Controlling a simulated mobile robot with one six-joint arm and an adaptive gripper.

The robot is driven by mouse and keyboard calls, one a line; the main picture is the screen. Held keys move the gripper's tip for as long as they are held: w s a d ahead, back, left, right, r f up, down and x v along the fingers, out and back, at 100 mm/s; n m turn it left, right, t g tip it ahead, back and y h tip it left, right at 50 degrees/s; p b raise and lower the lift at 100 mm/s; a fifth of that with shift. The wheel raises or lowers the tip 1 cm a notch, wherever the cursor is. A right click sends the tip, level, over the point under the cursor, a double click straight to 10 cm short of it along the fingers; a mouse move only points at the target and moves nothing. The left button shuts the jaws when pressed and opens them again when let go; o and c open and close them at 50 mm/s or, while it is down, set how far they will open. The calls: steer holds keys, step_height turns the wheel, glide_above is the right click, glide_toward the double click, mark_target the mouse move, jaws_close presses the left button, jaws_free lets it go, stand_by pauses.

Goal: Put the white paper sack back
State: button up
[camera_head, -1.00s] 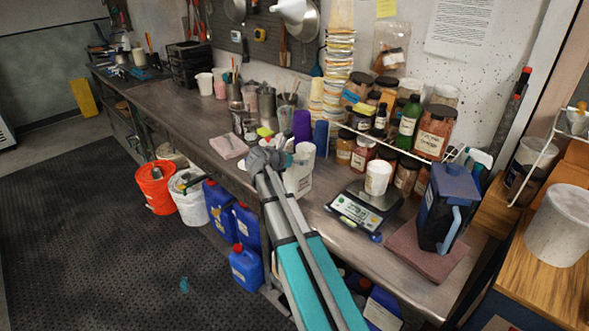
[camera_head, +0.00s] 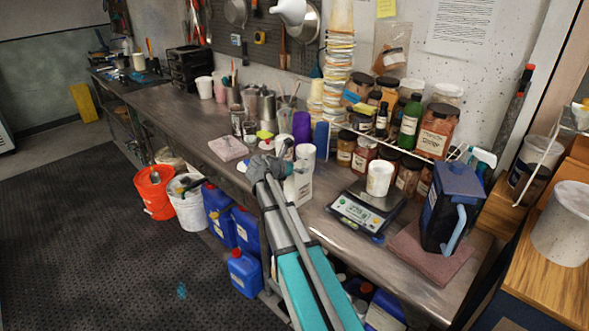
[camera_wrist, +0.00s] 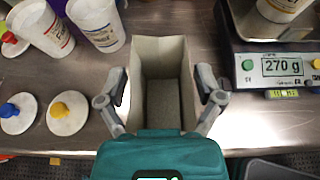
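The white paper sack (camera_head: 301,186) stands upright on the metal workbench, just right of my gripper (camera_head: 268,168) in the head view. In the wrist view I look down into the open top of the sack (camera_wrist: 160,56), with grey material inside. My gripper's two fingers (camera_wrist: 161,84) are spread on either side of the sack, with narrow gaps seeming to show between fingers and paper. The sack's lower part is hidden by my arm in the head view.
A digital scale (camera_wrist: 275,68) reading 270 g stands right of the sack, with a white cup (camera_head: 379,178) on it. White cups (camera_wrist: 95,22) and round lids (camera_wrist: 68,112) lie left of it. A blue pitcher (camera_head: 452,205) stands further right. Jars crowd behind the scale.

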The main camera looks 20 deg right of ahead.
steer(key=shift+o, duration=0.7)
steer(key=shift+r, duration=0.2)
steer(key=p+v, duration=0.5)
steer(key=v, duration=0.7)
steer(key=shift+f, duration=0.1)
